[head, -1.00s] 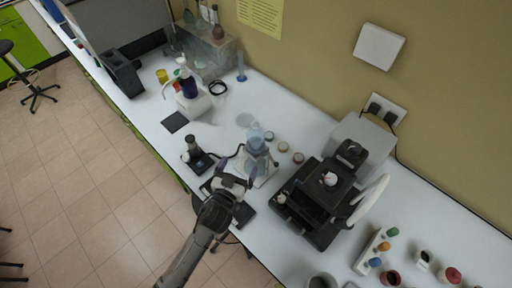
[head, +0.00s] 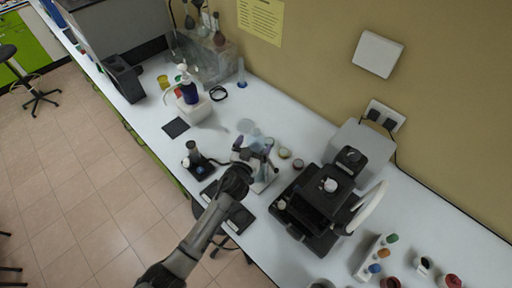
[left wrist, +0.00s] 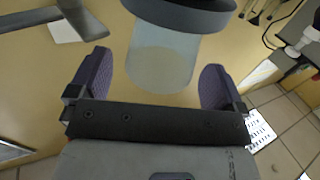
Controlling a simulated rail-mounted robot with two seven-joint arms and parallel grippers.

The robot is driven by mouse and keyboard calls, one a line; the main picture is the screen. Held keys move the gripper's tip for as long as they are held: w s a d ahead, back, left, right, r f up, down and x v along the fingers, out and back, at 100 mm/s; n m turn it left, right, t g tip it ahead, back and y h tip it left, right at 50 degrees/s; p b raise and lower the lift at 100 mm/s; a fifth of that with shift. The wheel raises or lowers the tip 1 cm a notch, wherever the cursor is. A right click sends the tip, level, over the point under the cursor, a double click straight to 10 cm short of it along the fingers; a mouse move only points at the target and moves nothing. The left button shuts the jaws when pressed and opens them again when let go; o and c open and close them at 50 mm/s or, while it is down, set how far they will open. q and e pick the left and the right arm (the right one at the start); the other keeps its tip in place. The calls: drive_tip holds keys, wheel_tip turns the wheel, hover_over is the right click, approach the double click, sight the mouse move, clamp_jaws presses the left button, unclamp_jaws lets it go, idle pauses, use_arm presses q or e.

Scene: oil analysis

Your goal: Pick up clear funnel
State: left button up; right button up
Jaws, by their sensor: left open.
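A clear, pale-blue vessel, which seems to be the clear funnel (head: 255,136), stands over a small light-coloured stand (head: 264,176) in the middle of the bench. My left gripper (head: 254,149) is open at the near side of it. In the left wrist view the clear cylindrical body (left wrist: 163,58) shows between the two purple finger pads of my left gripper (left wrist: 155,82), with a visible space on each side. A dark ring (left wrist: 185,12) crosses the body's upper end and hides part of it. My right gripper is not in view.
A black instrument (head: 318,205) stands close on the right. A small black microscope-like device (head: 195,155) is on the left, with a dark flat pad (head: 176,127) beyond. Small round jars (head: 298,164) lie just right of the stand. A translucent round item (head: 246,126) is behind.

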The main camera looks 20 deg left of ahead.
use_arm(q)
drive_tip(key=shift+w, duration=1)
drive_tip(key=c, duration=1)
